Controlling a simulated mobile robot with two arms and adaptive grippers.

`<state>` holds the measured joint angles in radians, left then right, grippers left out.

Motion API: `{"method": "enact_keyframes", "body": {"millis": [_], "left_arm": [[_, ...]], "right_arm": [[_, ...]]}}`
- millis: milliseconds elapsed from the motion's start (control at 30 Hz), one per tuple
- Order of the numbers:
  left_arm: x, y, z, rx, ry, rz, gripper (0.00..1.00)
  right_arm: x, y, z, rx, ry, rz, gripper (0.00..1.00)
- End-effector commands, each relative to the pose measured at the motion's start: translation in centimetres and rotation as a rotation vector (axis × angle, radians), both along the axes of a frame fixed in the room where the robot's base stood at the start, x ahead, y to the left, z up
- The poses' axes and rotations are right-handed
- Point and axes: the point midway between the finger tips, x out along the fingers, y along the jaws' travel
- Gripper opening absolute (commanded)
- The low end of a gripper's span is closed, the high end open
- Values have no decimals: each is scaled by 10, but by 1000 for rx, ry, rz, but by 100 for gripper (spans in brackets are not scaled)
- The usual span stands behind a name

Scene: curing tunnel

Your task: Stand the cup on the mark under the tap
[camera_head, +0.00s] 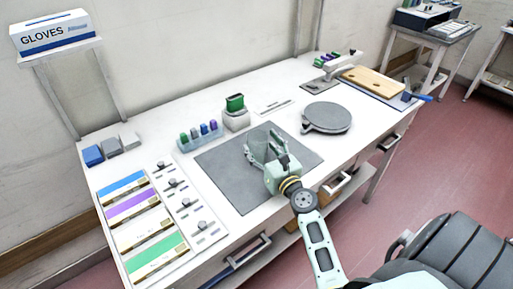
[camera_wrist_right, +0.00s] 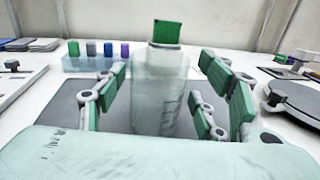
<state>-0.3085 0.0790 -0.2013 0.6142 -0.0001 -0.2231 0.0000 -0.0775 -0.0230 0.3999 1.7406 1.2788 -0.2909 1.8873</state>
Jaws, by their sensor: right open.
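A clear, see-through cup (camera_wrist_right: 160,95) stands upright on the grey mat, between the fingers of my right gripper (camera_wrist_right: 165,105) in the right wrist view. The fingers are open, one pair on each side of it, with gaps visible. In the head view the right gripper (camera_head: 264,150) is over the grey mat, and the cup (camera_head: 262,136) shows only faintly there. What looks like the tap, a white arm-like fixture (camera_head: 345,66), stands at the far right of the bench. I cannot make out the mark under it. My left gripper is out of view.
The grey mat (camera_head: 220,175) lies on the white bench. A round grey plate (camera_head: 327,117) stands to the right, near a wooden board (camera_head: 372,82). Coloured trays fill the left.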

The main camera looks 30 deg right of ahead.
Motion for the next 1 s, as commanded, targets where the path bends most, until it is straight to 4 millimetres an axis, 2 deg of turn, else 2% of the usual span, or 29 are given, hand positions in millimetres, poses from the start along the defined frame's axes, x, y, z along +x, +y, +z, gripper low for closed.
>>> {"method": "enact_keyframes", "body": {"millis": [67, 167, 533, 833, 1000], "left_arm": [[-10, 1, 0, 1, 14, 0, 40], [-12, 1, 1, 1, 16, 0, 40], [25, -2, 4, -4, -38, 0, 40], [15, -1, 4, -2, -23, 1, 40], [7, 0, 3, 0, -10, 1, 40]], "right_arm": [[9, -1, 1, -1, -1, 1, 64], [15, -1, 0, -1, 1, 1, 64], [62, -2, 0, -4, 0, 1, 64], [66, -3, 1, -3, 1, 1, 64], [66, -3, 0, -3, 1, 1, 49]]}}
